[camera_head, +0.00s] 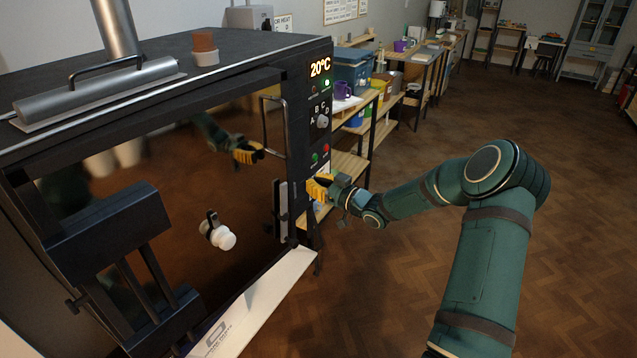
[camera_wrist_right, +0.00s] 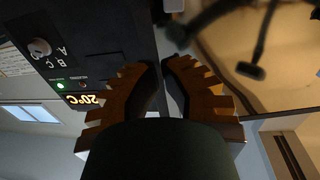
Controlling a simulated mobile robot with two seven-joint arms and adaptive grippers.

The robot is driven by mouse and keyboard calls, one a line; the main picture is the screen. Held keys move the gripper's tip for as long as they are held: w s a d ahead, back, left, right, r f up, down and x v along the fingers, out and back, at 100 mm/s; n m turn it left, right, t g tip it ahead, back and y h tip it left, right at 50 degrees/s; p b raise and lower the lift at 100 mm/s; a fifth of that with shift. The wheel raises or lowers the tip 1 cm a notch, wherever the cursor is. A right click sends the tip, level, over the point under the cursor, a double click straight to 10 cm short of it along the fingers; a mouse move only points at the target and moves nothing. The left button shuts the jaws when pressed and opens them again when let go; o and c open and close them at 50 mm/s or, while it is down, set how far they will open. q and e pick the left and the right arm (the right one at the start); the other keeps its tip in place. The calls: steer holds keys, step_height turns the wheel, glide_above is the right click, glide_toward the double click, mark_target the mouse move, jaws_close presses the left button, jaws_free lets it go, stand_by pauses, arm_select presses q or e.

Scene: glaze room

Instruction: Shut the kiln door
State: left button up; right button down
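My right gripper (camera_head: 318,187) is beside the door's right edge, before the lower control panel. In the wrist view its orange fingers (camera_wrist_right: 163,68) are slightly apart with nothing seen between them. Contact cannot be told. My left gripper is out of view.
The control panel (camera_head: 321,110) reads 20°C and also shows in the wrist view (camera_wrist_right: 75,45). Shelves with a blue bin (camera_head: 352,72) stand behind the kiln. The wooden floor at right is open.

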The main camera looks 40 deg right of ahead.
mark_target(284, 168)
steer(key=x, duration=1)
steer(key=shift+w, duration=0.15)
steer(key=shift+d, duration=0.1)
